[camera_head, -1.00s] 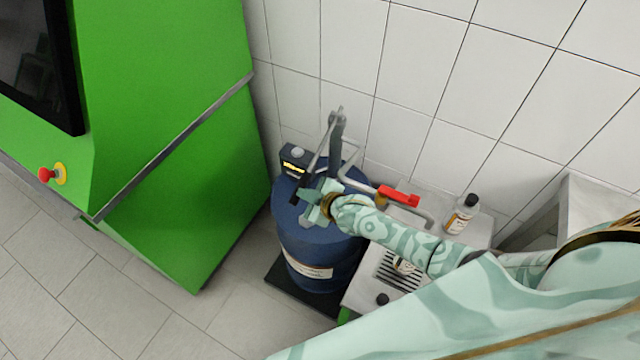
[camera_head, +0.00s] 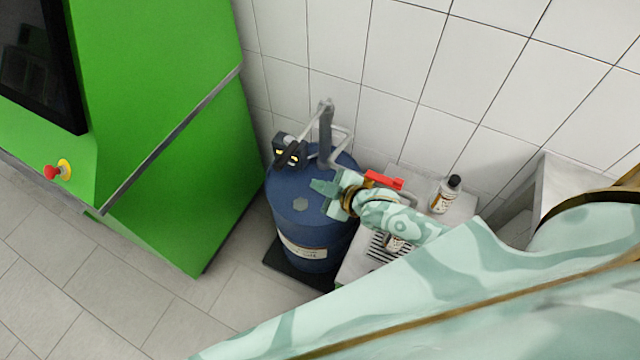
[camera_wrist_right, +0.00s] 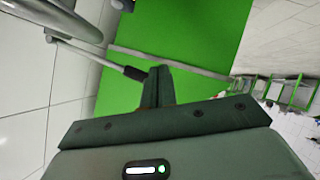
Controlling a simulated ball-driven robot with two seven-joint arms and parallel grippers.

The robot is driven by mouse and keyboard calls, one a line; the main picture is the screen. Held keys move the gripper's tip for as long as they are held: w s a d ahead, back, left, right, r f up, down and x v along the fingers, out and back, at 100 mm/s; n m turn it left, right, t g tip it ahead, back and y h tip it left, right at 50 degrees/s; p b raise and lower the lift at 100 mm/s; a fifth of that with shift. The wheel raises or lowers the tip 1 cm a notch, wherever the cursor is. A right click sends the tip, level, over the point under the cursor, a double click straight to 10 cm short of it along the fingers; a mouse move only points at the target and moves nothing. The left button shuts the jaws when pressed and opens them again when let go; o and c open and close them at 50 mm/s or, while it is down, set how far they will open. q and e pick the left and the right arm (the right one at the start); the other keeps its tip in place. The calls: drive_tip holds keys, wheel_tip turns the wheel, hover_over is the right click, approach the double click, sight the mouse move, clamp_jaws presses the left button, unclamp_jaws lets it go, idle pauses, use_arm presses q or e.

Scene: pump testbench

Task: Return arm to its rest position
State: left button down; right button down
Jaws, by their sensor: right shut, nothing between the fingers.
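My right gripper (camera_head: 324,188) is shut with nothing in it, just over the right part of the blue barrel's top in the head view. Its shut fingers also show in the right wrist view (camera_wrist_right: 160,86). My pale green patterned right arm comes in from the right. The blue barrel (camera_head: 310,235) stands upright with a grey hand pump (camera_head: 325,130) on its top. A dark box with yellow displays (camera_head: 290,151) is beside the pump, apart from the gripper. My left gripper is not in view.
A bench with a drain grate (camera_head: 378,248) stands right of the barrel, partly hidden by my arm. It carries a bottle with a black cap (camera_head: 446,195), and a red handle (camera_head: 383,180) is near the gripper. A green machine (camera_head: 160,130) stands left, a tiled wall behind.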

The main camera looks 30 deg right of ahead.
drive_tip(key=shift+a, duration=0.1)
idle(0.5)
drive_tip(key=s+d+r+m+g+h, duration=0.2)
drive_tip(key=s+d+r+h, duration=0.3)
drive_tip(key=s+r, duration=0.3)
drive_tip(key=s+d+r+m+g+h, duration=0.15)
drive_tip(key=s+d+r+h, duration=0.3)
drive_tip(key=s, duration=0.45)
drive_tip(key=s+a+f+g+y+b, duration=0.2)
drive_tip(key=f+b, duration=0.1)
drive_tip(key=f, duration=1.3)
drive_tip(key=s+a+f+g+y+b, duration=0.2)
drive_tip(key=a+f+b, duration=0.1)
drive_tip(key=f, duration=1.2)
drive_tip(key=s+f+m+g+y+b, duration=0.1)
drive_tip(key=s+f+m+g+b, duration=0.2)
drive_tip(key=s+f, duration=1.7)
drive_tip(key=f+b, duration=0.1)
drive_tip(key=b, duration=0.1)
drive_tip(key=shift+d+f+b, duration=0.25)
drive_tip(key=shift+f+b, duration=0.05)
drive_tip(key=shift+b, duration=0.1)
